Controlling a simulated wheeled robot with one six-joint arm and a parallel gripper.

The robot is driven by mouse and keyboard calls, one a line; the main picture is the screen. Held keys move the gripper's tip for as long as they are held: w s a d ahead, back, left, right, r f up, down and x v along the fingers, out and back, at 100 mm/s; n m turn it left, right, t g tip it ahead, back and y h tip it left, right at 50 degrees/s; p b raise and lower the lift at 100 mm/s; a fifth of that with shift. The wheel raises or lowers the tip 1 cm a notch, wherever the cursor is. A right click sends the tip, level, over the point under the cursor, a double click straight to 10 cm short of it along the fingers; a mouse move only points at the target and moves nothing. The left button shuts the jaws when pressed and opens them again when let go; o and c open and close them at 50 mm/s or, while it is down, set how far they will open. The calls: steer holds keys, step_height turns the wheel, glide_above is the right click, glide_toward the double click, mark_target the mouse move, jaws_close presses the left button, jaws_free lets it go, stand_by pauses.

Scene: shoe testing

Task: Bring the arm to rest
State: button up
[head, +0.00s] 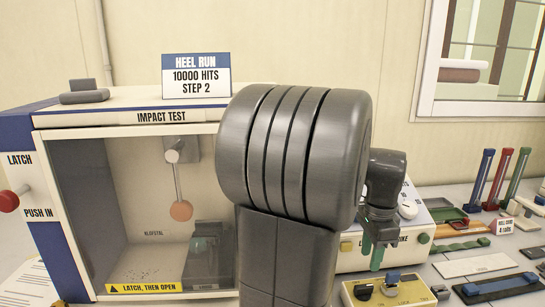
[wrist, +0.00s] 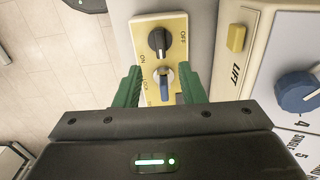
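My gripper (wrist: 160,84) shows in the wrist view with its two green fingers spread apart and nothing held between them. In the head view my gripper (head: 372,256) points down at the right of my large grey arm link, above a yellow control box (head: 410,296). In the wrist view the yellow control box (wrist: 148,30) lies beyond the fingers, with a black knob (wrist: 159,41) and a blue-and-grey switch (wrist: 163,78) seen between them. Whether the fingers touch the box cannot be told.
The impact test cabinet (head: 130,118) stands at the left, with a red knob (head: 8,200) on its side. A white machine (head: 350,262) stands behind my gripper. Strips, blocks and a blue clamp-like piece (head: 500,286) crowd the right of the table. My arm hides the middle.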

mark_target(364, 285)
step_height(364, 285, down, 10)
steer(key=shift+r, duration=0.1)
steer(key=shift+r, duration=0.2)
stand_by(0.3)
step_height(364, 285, up, 13)
step_height(364, 285, down, 14)
steer(key=shift+r, duration=0.2)
steer(key=n, duration=0.4)
steer(key=shift+r+b, duration=0.15)
steer(key=shift+b, duration=0.2)
steer(key=shift+n+b, duration=0.5)
steer(key=shift+n, duration=2.1)
steer(key=shift+r, duration=0.1)
